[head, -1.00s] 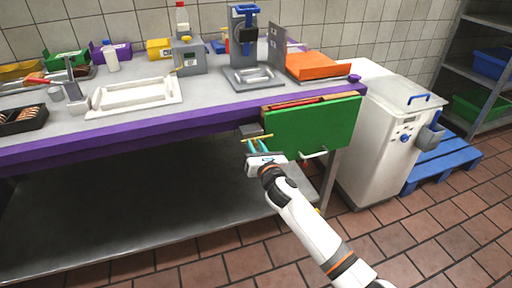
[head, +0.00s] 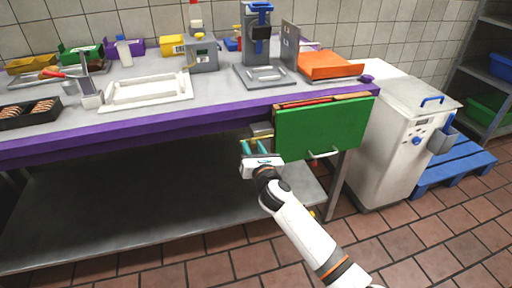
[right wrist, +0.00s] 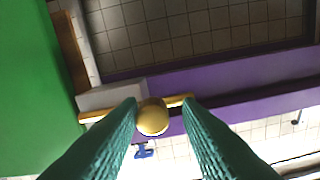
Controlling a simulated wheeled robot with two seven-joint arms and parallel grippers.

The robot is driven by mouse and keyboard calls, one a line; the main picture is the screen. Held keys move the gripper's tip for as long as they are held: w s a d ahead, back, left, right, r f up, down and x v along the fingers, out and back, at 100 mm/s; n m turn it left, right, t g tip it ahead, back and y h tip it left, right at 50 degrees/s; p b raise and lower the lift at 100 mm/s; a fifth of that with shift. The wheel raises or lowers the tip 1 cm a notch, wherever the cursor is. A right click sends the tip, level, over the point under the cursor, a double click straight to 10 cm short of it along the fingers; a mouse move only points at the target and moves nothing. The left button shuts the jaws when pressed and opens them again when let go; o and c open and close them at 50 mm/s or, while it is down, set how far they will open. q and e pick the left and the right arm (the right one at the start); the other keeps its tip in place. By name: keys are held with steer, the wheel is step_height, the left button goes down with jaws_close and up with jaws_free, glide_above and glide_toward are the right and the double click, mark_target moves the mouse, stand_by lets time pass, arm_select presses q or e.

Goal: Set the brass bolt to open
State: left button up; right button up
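The brass bolt (right wrist: 180,100) shows in the right wrist view as a thin bar with a round knob (right wrist: 152,117), beside a pale block (right wrist: 110,94). In the head view the bolt (head: 265,137) is small, at the left edge of the green panel (head: 322,126) under the counter. My right gripper (head: 254,148) is just in front of it. Its teal fingers (right wrist: 160,118) are apart, with the knob between them in the wrist view. The left finger overlaps the knob's edge; I cannot tell if it touches. The right finger stands clear. My left gripper is not in view.
The purple counter edge (head: 150,130) runs above my right gripper. A handle (head: 323,154) sits below the green panel. A white machine (head: 405,145) stands to the right. An orange board (head: 330,66) and a white tray (head: 148,91) are on the counter. The lower shelf (head: 150,220) is clear.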

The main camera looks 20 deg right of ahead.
steer(key=shift+o, duration=0.7)
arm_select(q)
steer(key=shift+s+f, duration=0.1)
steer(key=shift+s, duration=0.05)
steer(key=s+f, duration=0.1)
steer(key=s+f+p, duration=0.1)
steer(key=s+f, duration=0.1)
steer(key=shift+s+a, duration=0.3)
arm_select(e)
steer(key=s, duration=1.2)
steer(key=shift+d, duration=0.25)
